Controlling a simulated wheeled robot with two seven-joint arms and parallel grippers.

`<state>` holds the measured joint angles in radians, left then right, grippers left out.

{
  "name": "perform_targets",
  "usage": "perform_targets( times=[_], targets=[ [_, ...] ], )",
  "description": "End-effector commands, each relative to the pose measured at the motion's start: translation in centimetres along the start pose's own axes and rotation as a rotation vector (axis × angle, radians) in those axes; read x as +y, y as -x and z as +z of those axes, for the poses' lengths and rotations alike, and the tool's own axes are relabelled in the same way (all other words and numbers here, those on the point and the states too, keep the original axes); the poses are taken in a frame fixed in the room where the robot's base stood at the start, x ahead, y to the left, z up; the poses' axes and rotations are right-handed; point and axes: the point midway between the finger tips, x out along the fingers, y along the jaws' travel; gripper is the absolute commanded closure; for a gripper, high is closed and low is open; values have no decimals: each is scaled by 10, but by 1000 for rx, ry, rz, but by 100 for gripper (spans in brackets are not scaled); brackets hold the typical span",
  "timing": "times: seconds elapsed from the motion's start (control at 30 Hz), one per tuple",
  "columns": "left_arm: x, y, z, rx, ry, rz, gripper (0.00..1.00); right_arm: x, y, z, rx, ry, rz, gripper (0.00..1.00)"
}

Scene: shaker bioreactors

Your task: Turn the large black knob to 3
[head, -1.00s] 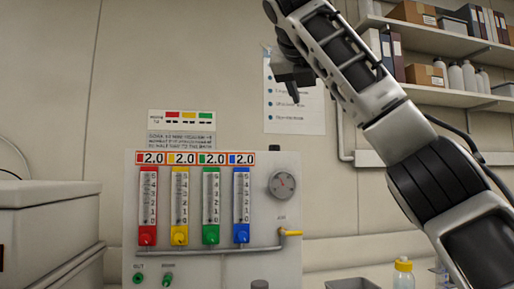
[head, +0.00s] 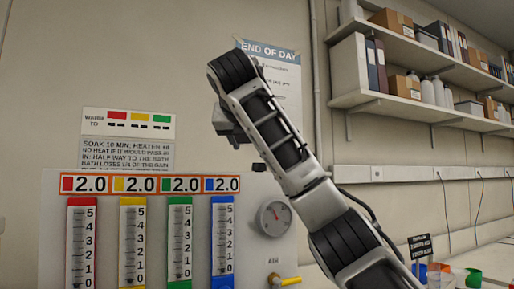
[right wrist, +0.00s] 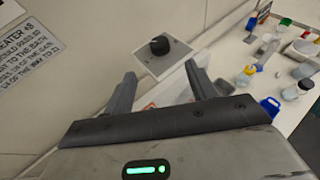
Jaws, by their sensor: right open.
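The large black knob (right wrist: 159,45) shows in the right wrist view, on a square grey plate (right wrist: 164,60) on the wall. Its pointer and the scale around it are too small to read. My right gripper (right wrist: 160,72) is open and empty, its two fingers apart with the knob beyond their tips and between them in the picture. In the head view my right arm comes in from the lower right, and the knob cannot be made out there. My left gripper is not in view.
A panel with several coloured flow tubes (head: 82,245), 2.0 displays (head: 150,184) and a round gauge (head: 273,217) stands left of my arm. A yellow lever (head: 290,281) is below the gauge. Shelves (head: 420,105) hang at right. Bottles (right wrist: 246,74) stand on a bench.

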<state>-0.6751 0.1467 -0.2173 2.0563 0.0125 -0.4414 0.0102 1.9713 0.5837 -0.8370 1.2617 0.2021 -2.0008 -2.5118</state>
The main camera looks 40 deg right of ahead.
Motion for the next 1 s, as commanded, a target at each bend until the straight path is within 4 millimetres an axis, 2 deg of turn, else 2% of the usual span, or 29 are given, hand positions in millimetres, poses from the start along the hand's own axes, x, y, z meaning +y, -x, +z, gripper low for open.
perform_targets(
  times=[0.03, 0.13, 0.3, 0.5, 0.7, 0.97, 1.0],
  targets=[
    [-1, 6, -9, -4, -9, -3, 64, 1, -8, 5, 5, 4, -1, 43],
    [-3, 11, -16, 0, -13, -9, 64, 0, -23, 5, 4, 4, -2, 43],
    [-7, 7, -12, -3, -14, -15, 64, -1, -61, 1, 4, 1, -4, 43],
    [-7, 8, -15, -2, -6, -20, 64, 0, -91, 0, 3, 0, -2, 43],
    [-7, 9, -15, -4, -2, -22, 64, 0, -103, 0, 1, 0, -1, 43],
    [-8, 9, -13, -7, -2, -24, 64, 0, -104, 0, 0, 0, 0, 43],
    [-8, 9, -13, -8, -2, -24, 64, 0, -104, 0, 0, 0, 0, 52]
  ],
)
